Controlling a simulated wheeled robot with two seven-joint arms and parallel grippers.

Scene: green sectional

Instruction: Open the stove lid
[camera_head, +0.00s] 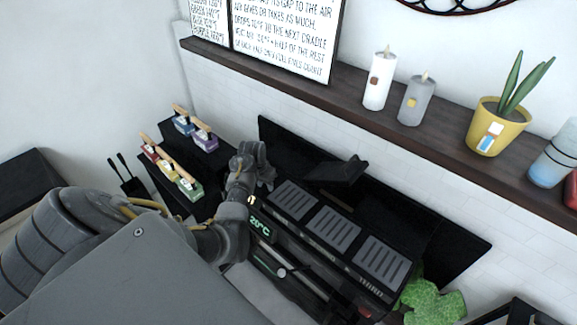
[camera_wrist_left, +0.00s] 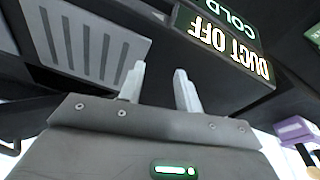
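The stove (camera_head: 312,224) is a black unit with several grey slotted grates on top. My left gripper (camera_head: 251,200) is at the stove's left front corner, near the display. In the left wrist view its two pale fingers (camera_wrist_left: 160,88) are apart with nothing between them. A grate (camera_wrist_left: 85,42) and the lit display panel (camera_wrist_left: 225,40) lie beyond them. My right gripper is not seen.
A black stand (camera_head: 170,180) with several coloured boxes is left of the stove. Above runs a dark shelf (camera_head: 340,95) with candles (camera_head: 380,80) and a yellow plant pot (camera_head: 492,130). Something green and leafy (camera_head: 432,302) lies at the stove's right end.

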